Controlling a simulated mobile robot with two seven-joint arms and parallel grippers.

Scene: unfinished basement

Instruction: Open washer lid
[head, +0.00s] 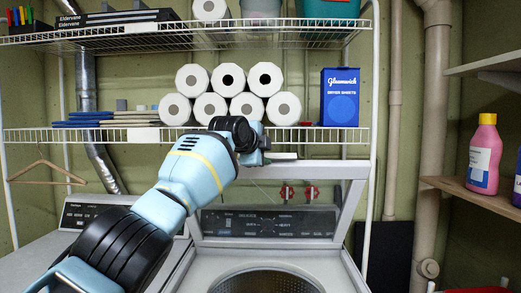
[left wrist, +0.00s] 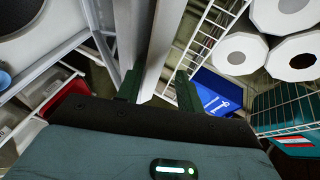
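The washer (head: 268,222) stands at the lower middle of the head view. Its lid (head: 352,190), a pale frame with a see-through middle, is raised upright, and the round drum opening (head: 265,283) shows below. My right gripper is not in view.
A wire shelf (head: 200,135) with paper rolls (head: 232,78) and a blue box of dryer sheets (head: 340,98) is close behind and above the lid. A second machine (head: 85,215) stands left. A pink bottle (head: 484,155) is on a right shelf.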

